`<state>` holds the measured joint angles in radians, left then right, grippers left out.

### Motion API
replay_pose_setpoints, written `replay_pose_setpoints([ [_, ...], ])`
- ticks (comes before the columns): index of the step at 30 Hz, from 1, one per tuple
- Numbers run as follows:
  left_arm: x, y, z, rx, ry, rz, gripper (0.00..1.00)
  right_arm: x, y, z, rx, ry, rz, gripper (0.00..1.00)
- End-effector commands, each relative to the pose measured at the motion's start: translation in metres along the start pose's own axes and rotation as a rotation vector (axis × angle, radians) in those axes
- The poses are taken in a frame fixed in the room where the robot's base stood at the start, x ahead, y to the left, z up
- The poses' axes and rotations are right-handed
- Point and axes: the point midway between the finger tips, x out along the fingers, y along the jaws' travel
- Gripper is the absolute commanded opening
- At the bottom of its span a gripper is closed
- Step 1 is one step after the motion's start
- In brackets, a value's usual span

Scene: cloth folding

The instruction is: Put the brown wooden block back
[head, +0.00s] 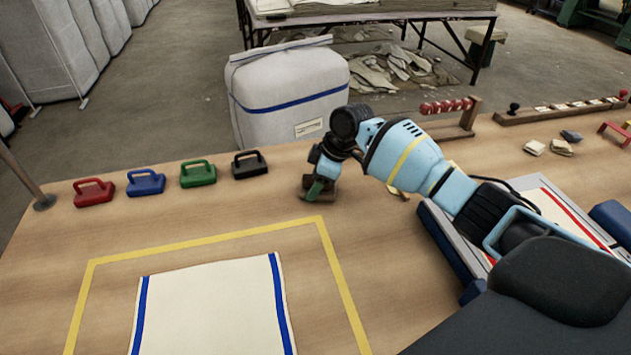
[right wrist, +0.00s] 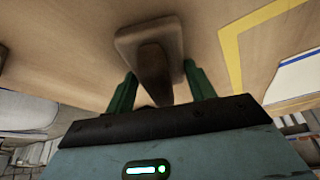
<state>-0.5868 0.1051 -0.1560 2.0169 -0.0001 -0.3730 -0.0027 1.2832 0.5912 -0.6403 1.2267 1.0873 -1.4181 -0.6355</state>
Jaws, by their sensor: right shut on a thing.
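The brown wooden block (right wrist: 148,36) has a flat base and a raised handle, seen in the right wrist view. My right gripper (right wrist: 160,84) has its two green fingers on either side of the handle and is shut on it. In the head view my right gripper (head: 318,192) points down at the table, to the right of the row of handled blocks. There the brown block is mostly hidden by the gripper and blends with the table. I cannot tell whether its base touches the tabletop. My left gripper is not in view.
Red (head: 93,192), blue (head: 146,182), green (head: 198,174) and black (head: 250,164) handled blocks stand in a row at the left. A white cloth with blue stripes (head: 212,310) lies inside a yellow taped outline (head: 203,238). A red-beaded rack (head: 465,120) stands to the right.

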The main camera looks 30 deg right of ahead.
Motion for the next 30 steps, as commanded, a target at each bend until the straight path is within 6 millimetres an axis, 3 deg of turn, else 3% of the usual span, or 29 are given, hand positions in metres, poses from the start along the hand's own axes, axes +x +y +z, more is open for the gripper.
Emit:
replay_pose_setpoints([
  [4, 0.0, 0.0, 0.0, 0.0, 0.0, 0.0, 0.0, 0.002, 0.0, 0.0, 0.0, 0.002, 0.0, 0.33],
  [5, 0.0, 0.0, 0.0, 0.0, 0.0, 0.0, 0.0, 0.002, 0.0, 0.001, 0.0, 0.001, 0.0, 0.57],
  [9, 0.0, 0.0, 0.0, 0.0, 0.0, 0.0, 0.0, 0.002, 0.0, 0.001, 0.0, 0.001, 0.0, 0.75],
  [20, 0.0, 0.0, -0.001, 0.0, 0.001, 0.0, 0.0, -0.002, 0.0, -0.001, 0.0, 0.001, 0.001, 0.76],
  [25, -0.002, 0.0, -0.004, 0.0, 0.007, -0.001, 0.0, -0.024, 0.001, -0.001, 0.0, 0.002, 0.004, 0.76],
  [30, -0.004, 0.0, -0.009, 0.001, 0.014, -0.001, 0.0, -0.059, 0.001, -0.001, -0.001, 0.003, 0.004, 0.76],
])
